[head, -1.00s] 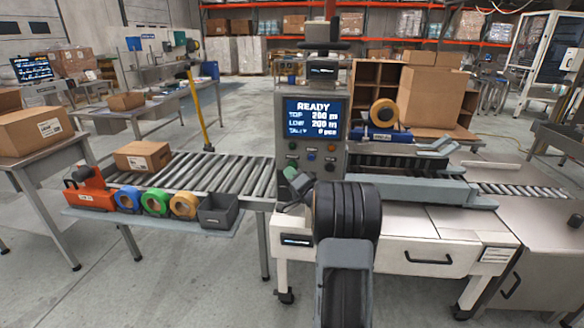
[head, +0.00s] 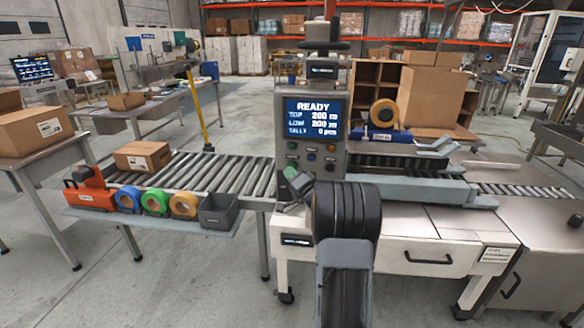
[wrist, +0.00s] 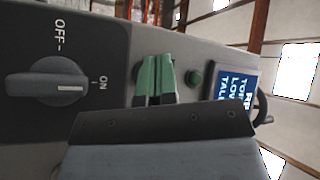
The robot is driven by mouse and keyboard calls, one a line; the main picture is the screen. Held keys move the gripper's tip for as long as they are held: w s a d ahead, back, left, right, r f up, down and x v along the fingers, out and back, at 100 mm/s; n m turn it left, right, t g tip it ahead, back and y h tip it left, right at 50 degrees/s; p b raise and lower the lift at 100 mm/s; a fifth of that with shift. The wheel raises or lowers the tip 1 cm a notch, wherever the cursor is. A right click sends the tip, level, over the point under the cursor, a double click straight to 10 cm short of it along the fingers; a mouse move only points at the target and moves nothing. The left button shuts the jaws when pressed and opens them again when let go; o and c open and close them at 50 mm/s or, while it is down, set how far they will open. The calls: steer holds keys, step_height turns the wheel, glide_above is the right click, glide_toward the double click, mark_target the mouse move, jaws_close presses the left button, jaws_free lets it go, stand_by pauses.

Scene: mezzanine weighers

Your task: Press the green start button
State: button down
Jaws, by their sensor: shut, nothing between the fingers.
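The green start button (wrist: 196,77) is a small round button on the grey control panel, just beside the screen in the wrist view. In the head view a small dark green button (head: 292,146) shows at the left of the upper row under the screen. My gripper (wrist: 155,79) has green fingertips and is shut and empty. In the wrist view its tips are near the panel, between the rotary knob and the green button, apart from the button in the picture. In the head view my gripper (head: 292,178) is below the button rows. Whether it touches the panel cannot be told.
The screen (head: 313,119) reads READY. A black OFF-ON rotary knob (wrist: 60,82) is on the panel. Blue (head: 311,147) and orange (head: 331,148) buttons share the upper row. A roller conveyor (head: 220,175) and a grey bin (head: 218,210) stand to the left.

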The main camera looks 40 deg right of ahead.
steer(key=shift+w+d, duration=0.1)
steer(key=shift+d, duration=0.05)
stand_by(0.5)
steer(key=shift+w+d, duration=0.2)
steer(key=shift+w+d, duration=0.3)
stand_by(0.9)
steer(key=shift+s+a, duration=0.6)
steer(key=shift+s, duration=0.05)
stand_by(0.5)
steer(key=shift+s+a, duration=1.75)
steer(key=shift+s, duration=0.05)
